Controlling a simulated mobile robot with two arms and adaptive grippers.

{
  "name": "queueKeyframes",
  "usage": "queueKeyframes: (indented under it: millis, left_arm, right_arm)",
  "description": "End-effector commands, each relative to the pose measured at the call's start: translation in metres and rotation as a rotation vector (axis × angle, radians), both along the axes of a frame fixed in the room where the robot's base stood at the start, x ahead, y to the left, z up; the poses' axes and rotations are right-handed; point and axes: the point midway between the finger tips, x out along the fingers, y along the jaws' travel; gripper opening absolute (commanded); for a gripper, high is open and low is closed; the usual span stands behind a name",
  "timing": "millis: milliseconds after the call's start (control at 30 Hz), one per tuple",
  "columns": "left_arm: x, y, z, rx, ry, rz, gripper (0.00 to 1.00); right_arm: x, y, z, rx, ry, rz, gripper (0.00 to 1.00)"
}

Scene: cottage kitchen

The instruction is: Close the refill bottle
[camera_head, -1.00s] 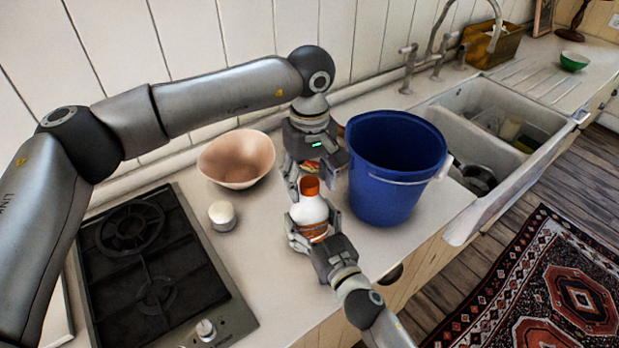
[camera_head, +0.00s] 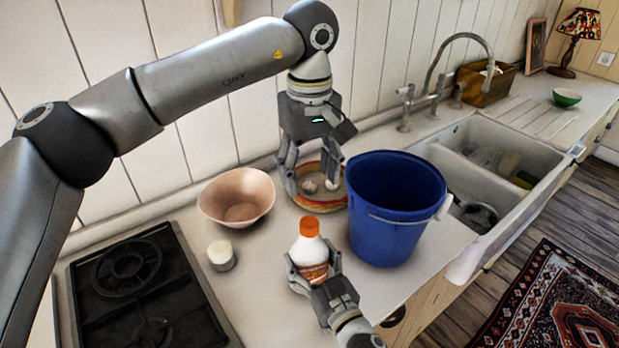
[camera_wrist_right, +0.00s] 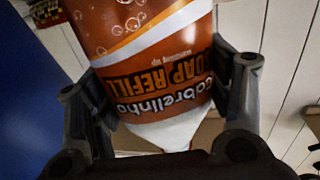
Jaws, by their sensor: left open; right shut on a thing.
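The refill bottle (camera_head: 310,252) is white with an orange-brown label and stands roughly upright, with an orange cap (camera_head: 309,227) at its top. I cannot tell how tightly the cap sits. My right gripper (camera_head: 308,282) is shut around the bottle's lower body, hiding part of it. In the right wrist view the bottle (camera_wrist_right: 155,60) is between the fingers, with its "soap refill" label appearing upside down; its cap is out of that view. My left gripper (camera_head: 312,190) is open above and behind the bottle, apart from the cap, with its fingers pointing down.
A blue bucket (camera_head: 390,225) stands close to the right of the bottle. A shallow dish (camera_head: 325,205) with small items lies below my left gripper. A pink bowl (camera_head: 238,185), a small white jar (camera_head: 221,256) and a black hob (camera_head: 140,290) are to the left. The sink (camera_head: 500,205) is farther right.

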Motion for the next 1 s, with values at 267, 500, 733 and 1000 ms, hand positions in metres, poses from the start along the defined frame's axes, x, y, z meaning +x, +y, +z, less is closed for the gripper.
queueKeyframes:
  millis: [267,500,733,1000]
  left_arm:
    - [0.0,0.0,0.0,0.0,0.0,0.0,0.57]
    - [0.0,0.0,0.0,0.0,0.0,0.0,0.57]
    - [0.0,0.0,-0.001,0.0,0.0,0.0,0.57]
    - [0.0,0.0,0.0,0.0,0.0,0.0,0.57]
  right_arm:
    - [0.0,0.0,0.0,0.0,0.001,0.0,0.87]
    - [0.0,0.0,0.0,0.0,0.0,0.0,0.97]
    - [-0.001,-0.001,0.0,0.0,0.0,0.0,0.97]
    - [-0.031,-0.015,-0.002,-0.001,0.004,-0.001,0.97]
